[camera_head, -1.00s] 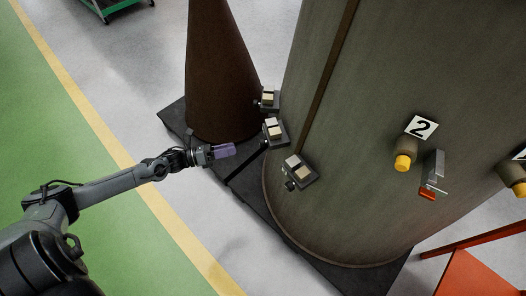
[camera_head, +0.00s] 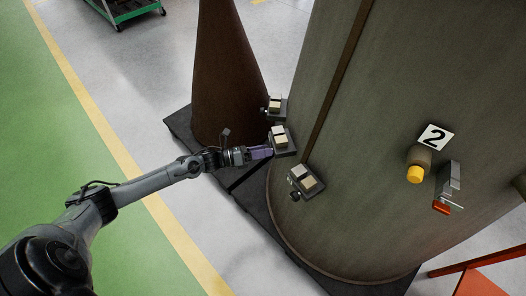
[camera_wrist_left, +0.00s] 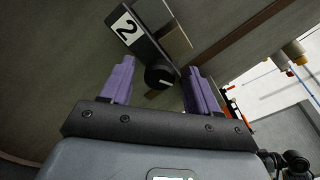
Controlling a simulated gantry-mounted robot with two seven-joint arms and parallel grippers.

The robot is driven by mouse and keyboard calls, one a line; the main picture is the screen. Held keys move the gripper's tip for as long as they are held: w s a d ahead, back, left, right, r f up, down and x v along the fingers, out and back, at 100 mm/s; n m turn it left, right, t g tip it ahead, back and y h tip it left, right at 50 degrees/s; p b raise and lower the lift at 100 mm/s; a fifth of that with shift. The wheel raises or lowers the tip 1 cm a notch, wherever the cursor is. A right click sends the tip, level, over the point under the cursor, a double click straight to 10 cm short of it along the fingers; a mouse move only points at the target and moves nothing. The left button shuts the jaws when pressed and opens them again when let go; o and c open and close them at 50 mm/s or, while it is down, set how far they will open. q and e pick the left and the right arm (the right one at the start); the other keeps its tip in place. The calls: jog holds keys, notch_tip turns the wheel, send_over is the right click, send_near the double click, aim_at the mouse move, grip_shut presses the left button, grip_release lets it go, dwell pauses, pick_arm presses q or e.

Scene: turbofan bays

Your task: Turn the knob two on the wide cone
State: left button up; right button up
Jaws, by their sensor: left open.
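The wide cone (camera_head: 375,120) is the large grey-brown body filling the right of the head view. Its left side carries three small switch blocks, the middle one (camera_head: 283,140) nearest my left gripper (camera_head: 262,153). In the left wrist view a black round knob (camera_wrist_left: 158,77) with a pale mark sits beside a white label with a 2 (camera_wrist_left: 124,28). The purple fingers of my left gripper are open, one on each side of the knob; contact cannot be told. In the head view this knob is hidden by the gripper. My right gripper is not in view.
A far block (camera_head: 276,104) and a near block (camera_head: 307,181) flank the middle one. A narrow brown cone (camera_head: 226,80) stands behind on the dark base. A yellow-capped part (camera_head: 415,172) by another 2 plate and a red-tipped lever (camera_head: 447,190) are at right.

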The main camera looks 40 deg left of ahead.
pick_arm(q)
jog(key=c, duration=1)
jog(key=shift+c, duration=0.2)
jog(key=shift+n, duration=0.3)
